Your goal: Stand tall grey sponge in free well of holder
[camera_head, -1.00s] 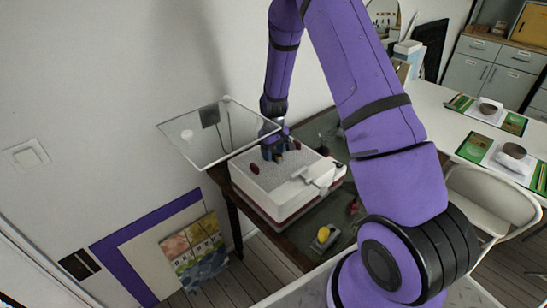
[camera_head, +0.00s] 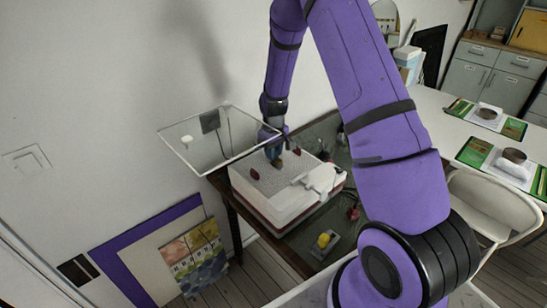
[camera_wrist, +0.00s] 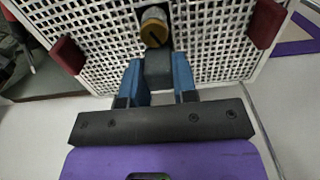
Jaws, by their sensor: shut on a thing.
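My gripper (camera_wrist: 158,82) has blue fingers shut on a dark grey block (camera_wrist: 158,66), which looks like the grey sponge. In the head view my gripper (camera_head: 273,148) is over the back of a white box (camera_head: 275,205). The block's far end and whether it touches the box's grid are unclear. A small grey holder (camera_head: 317,252) with a yellow item (camera_head: 324,240) stands on the dark table in front of the box. Its wells are too small to make out.
A white perforated grid (camera_wrist: 95,50) tops the box, with red blocks (camera_wrist: 68,55) at its sides and an amber-brown round piece (camera_wrist: 153,27) beyond the grey block. A clear raised lid (camera_head: 215,145) stands behind the box. A red item (camera_head: 353,213) lies to the right.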

